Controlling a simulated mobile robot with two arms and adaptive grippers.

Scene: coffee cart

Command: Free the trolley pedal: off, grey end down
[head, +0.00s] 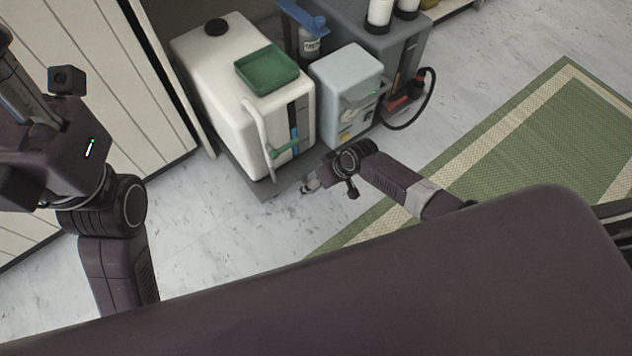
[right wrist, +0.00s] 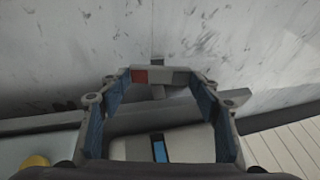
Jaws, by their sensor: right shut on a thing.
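The trolley pedal (right wrist: 160,76) is a short bar in the right wrist view, red at its left end and grey at its right, with a short stem at its middle. It lies level across that picture, just off the trolley edge. My right gripper (right wrist: 160,78) is shut on the pedal, one fingertip at each end. In the head view my right gripper (head: 309,185) is low at the front edge of the trolley (head: 282,186); the pedal is too small there to make out. My left gripper (head: 14,92) is partly cut off at the left edge; its fingers do not show clearly.
The trolley carries a white tank (head: 215,75) with a green tray (head: 267,69) on top, and a pale blue-grey box (head: 347,80). A dark hose (head: 431,95) loops at its right. A green mat (head: 520,150) lies right; clear floor is at front left.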

